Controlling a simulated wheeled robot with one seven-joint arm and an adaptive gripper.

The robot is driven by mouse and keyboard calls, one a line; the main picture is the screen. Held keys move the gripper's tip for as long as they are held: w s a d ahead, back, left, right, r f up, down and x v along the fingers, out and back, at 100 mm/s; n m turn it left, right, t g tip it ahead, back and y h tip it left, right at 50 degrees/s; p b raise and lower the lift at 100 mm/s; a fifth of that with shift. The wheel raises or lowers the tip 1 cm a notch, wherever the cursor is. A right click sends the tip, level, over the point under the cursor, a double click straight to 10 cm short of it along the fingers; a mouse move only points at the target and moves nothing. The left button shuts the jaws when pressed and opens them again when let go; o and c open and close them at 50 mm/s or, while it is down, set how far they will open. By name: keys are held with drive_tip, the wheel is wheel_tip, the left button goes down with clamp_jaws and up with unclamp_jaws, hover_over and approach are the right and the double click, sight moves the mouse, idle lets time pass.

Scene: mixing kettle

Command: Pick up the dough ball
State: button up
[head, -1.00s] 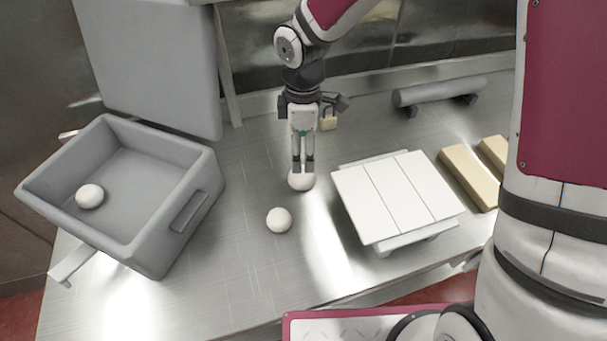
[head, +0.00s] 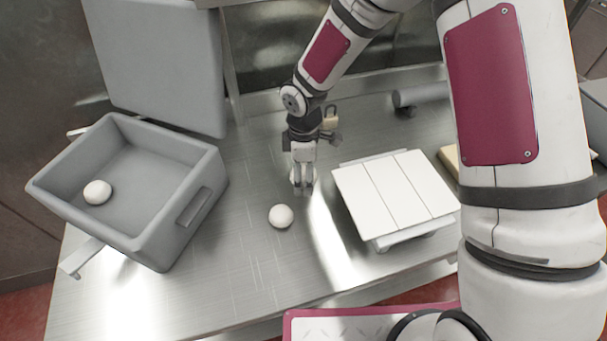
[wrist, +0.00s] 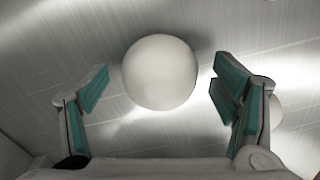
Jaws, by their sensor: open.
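A white dough ball (wrist: 160,72) shows large in the wrist view, between and just beyond the teal-padded fingertips, with space on both sides. My gripper (wrist: 160,90) is open and points down. In the head view my gripper (head: 303,188) is low over the steel table, and its fingers mostly hide that ball. A second dough ball (head: 281,216) lies on the table just to the front left of the gripper. It is partly hidden behind the right finger in the wrist view (wrist: 276,112). A third dough ball (head: 97,192) lies inside the grey bin.
The open grey bin (head: 192,213) stands at the left of the steel table (head: 235,285). A white slatted board (head: 392,195) stands close to the right of my gripper. A grey bar (head: 420,95) is at the back right.

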drive_tip(key=c, duration=1.3)
